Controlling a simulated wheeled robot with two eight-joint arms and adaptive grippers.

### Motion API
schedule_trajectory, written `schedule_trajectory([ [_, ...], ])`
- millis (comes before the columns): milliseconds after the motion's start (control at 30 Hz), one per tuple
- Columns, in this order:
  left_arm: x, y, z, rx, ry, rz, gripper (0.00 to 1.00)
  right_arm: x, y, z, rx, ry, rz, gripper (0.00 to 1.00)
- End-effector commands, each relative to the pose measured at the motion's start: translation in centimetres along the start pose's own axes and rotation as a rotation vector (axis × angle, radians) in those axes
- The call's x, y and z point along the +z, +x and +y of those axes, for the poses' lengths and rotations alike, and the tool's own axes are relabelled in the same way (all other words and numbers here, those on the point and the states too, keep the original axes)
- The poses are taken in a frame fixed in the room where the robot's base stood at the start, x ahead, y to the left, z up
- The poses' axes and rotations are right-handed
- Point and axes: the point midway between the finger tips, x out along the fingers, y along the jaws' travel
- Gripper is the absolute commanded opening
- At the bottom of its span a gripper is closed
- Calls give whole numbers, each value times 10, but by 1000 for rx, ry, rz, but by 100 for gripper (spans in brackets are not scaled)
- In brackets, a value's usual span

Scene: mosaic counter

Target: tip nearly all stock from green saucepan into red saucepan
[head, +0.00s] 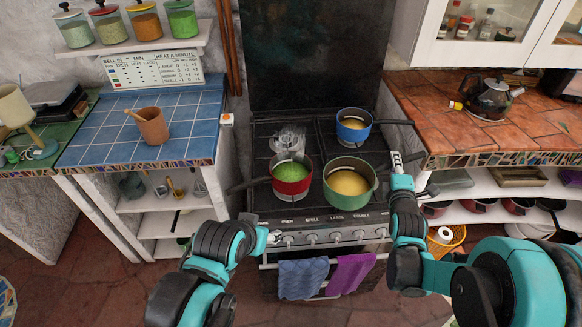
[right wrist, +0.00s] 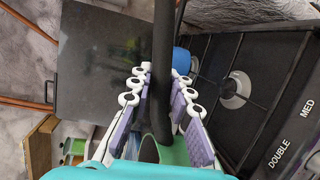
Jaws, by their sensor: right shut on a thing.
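The green saucepan (head: 352,197) stands upright at the front right of the stove, with yellow stock in it. Its dark handle (head: 427,191) points right. My right gripper (head: 398,165) is shut on that handle; in the right wrist view the black handle (right wrist: 163,60) runs between the fingers, with the green rim (right wrist: 178,152) below. The red saucepan (head: 292,186) stands just left of the green one, with green contents and its handle pointing left. My left gripper (head: 274,238) is low at the stove's front edge, away from both pans; its fingers are too small to read.
A blue saucepan (head: 353,128) with yellow contents stands on the back right burner, handle to the right. A tiled counter (head: 480,125) with a kettle (head: 490,98) is at right, a blue-tiled one (head: 95,140) at left.

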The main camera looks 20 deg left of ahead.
Motion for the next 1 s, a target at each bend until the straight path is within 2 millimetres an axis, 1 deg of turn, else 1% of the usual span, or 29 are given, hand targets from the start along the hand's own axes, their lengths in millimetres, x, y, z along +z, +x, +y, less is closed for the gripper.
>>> schedule_trajectory([
  [33,2,3,0,0,0,0,52,-15,4,2,3,2,25,0],
  [167,6,8,0,0,0,0,52,-56,16,6,5,1,86,0],
  [400,13,18,0,0,0,0,52,-148,33,11,8,-1,208,0],
  [500,15,20,0,0,0,0,52,-178,35,13,8,-1,245,0],
  [533,15,21,0,0,0,0,52,-185,36,14,8,-1,253,0],
  [600,16,22,0,0,0,0,52,-197,36,14,7,-1,267,0],
  [700,16,22,0,0,0,0,52,-206,36,15,7,0,278,0],
  [1000,16,22,0,0,0,0,52,-209,36,16,6,0,281,0],
])
